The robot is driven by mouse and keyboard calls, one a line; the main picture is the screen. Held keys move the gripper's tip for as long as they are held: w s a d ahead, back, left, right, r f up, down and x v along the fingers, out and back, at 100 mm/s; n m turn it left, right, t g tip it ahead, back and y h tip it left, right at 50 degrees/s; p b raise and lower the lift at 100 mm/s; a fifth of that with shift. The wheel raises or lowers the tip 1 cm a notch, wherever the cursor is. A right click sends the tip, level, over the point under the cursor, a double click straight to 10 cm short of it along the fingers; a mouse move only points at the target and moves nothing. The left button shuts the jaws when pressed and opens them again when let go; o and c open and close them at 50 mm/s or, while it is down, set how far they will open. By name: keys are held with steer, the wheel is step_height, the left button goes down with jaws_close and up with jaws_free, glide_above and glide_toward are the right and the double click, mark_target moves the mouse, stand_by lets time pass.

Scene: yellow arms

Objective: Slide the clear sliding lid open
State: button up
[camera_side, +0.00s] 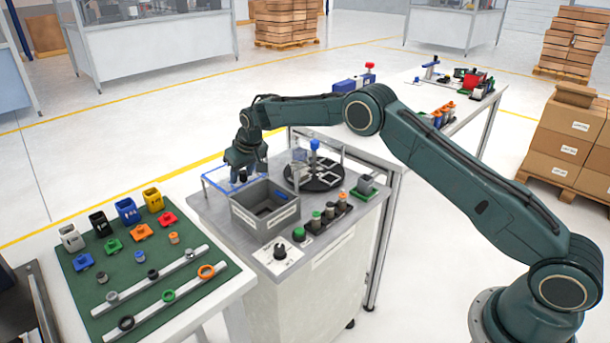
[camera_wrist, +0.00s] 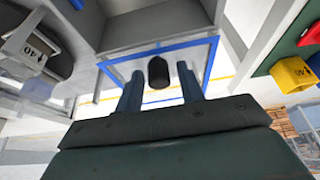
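The clear sliding lid (camera_side: 216,187) has a blue rim and sticks out past the back-left side of the grey bin (camera_side: 253,222). The bin's inside is largely uncovered, with a blue item in it. In the wrist view the lid (camera_wrist: 172,48) lies beside the bin, and its black knob (camera_wrist: 158,72) stands up from it. My gripper (camera_side: 240,176) is over the lid, pointing down. In the wrist view my gripper (camera_wrist: 160,80) is open, with the knob between its two fingers and a visible gap on each side. In the side view the gripper hides the knob.
A black round turntable (camera_side: 318,178) with a blue-topped post stands right of the bin. Several knobs on a strip (camera_side: 322,222) stand in front. A green mat (camera_side: 100,255) with coloured blocks and rails is at the left. The floor behind the lid is clear.

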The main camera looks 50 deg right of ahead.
steer(key=shift+r, duration=0.1)
steer(key=shift+r, duration=3.65)
steer(key=shift+r, duration=0.15)
steer(key=shift+s+r, duration=0.15)
steer(key=shift+r, duration=0.05)
steer(key=s+d+r, duration=0.3)
steer(key=s+r, duration=1.7)
steer(key=s, duration=0.4)
steer(key=s+f, duration=0.3)
steer(key=s, duration=1.1)
steer(key=s+f+t, duration=0.1)
steer(key=s+f, duration=0.2)
steer(key=s, duration=1.2)
steer(key=shift+s+d, duration=0.25)
